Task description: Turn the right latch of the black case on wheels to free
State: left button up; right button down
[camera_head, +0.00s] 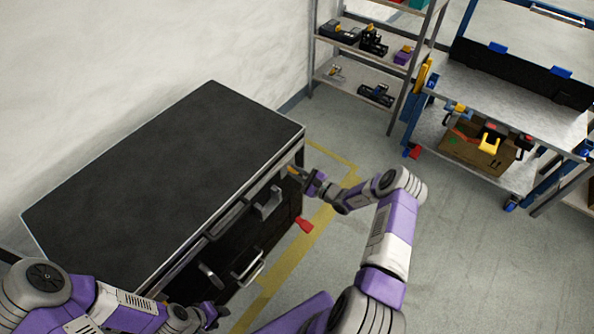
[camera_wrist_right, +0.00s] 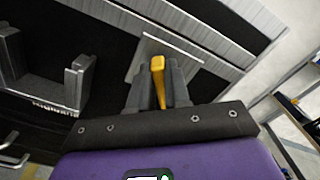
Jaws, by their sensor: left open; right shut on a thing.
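The black case (camera_head: 170,160) stands against the wall, its dark lid closed and its front facing the lower right. The right latch (camera_wrist_right: 158,80) shows in the right wrist view as a yellow lever in front of a metal plate on the case. My right gripper (camera_wrist_right: 158,92) is shut on this latch, one finger on each side. In the head view the right gripper (camera_head: 305,178) is at the case's right front end. My left gripper (camera_head: 213,313) is open near the lower left of the case front. The left latch cannot be made out.
Metal handles (camera_head: 250,268) stick out from the case front. A red part (camera_head: 305,224) juts out low by the case. A shelf (camera_head: 345,85) with tools and a blue cart (camera_head: 490,165) holding a cardboard box stand behind. Grey floor at right is clear.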

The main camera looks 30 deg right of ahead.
jog(key=n, duration=0.3)
jog(key=n+p, duration=0.1)
jog(key=n, duration=0.3)
jog(key=f+n+p, duration=0.1)
jog(key=n, duration=0.2)
jog(key=shift+a, duration=0.4)
jog(key=shift+n, duration=0.5)
jog(key=c, duration=1.1)
grip_release()
jog(key=shift+f, duration=0.1)
jog(key=p+v, duration=0.1)
jog(key=v, duration=0.6)
jog(key=shift+s+d+p, duration=0.1)
jog(key=shift+s+p, duration=0.15)
jog(key=shift+p, duration=0.15)
